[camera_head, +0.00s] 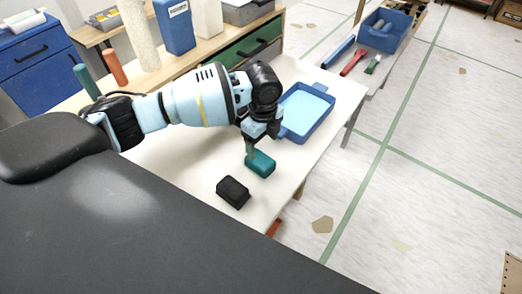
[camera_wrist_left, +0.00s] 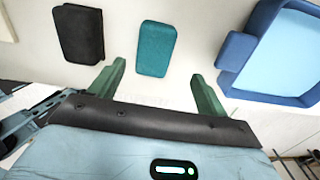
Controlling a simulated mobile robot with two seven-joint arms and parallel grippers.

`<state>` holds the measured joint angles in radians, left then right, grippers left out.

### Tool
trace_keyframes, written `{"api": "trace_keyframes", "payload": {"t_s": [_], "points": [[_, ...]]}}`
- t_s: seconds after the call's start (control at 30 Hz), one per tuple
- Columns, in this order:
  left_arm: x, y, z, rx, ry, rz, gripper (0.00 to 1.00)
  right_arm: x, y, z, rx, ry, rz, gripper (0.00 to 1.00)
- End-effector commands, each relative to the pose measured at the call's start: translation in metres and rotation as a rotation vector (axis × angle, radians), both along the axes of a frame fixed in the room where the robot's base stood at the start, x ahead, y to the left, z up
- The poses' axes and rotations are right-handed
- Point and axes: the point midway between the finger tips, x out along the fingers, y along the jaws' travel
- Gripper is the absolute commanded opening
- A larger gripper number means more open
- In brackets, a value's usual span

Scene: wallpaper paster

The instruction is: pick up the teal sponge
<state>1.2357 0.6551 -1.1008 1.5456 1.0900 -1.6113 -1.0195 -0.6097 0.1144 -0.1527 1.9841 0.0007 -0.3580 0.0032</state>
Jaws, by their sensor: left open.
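The teal sponge (camera_head: 261,164) lies on the white table, between a black block and a blue tray. The sponge sits roughly centred in line with the gap. I cannot tell the exact height of the fingertips above it. My right gripper is not in view.
The black block (camera_head: 233,192) lies on one side of the sponge and the blue tray (camera_head: 306,110) on the other; both show in the wrist view. A cabinet with a green drawer (camera_head: 240,54) stands behind. The white table (camera_head: 180,162) is clear left of the sponge.

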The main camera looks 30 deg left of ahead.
Motion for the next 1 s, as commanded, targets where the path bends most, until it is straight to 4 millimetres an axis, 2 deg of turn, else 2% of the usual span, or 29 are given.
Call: {"api": "trace_keyframes", "payload": {"t_s": [0.2, 0.43, 0.67, 1.0], "points": [[0.000, 0.000, -0.002, 0.001, 0.002, 0.000, 0.76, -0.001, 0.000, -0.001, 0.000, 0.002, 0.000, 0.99], [-0.001, 0.001, -0.024, 0.002, 0.004, 0.000, 0.76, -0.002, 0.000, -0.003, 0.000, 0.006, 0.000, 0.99], [-0.002, 0.001, -0.031, 0.001, 0.001, 0.000, 0.76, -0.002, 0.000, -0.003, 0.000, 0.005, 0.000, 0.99], [-0.007, 0.004, -0.074, 0.001, 0.004, 0.001, 0.76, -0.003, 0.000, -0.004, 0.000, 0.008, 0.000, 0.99]]}}
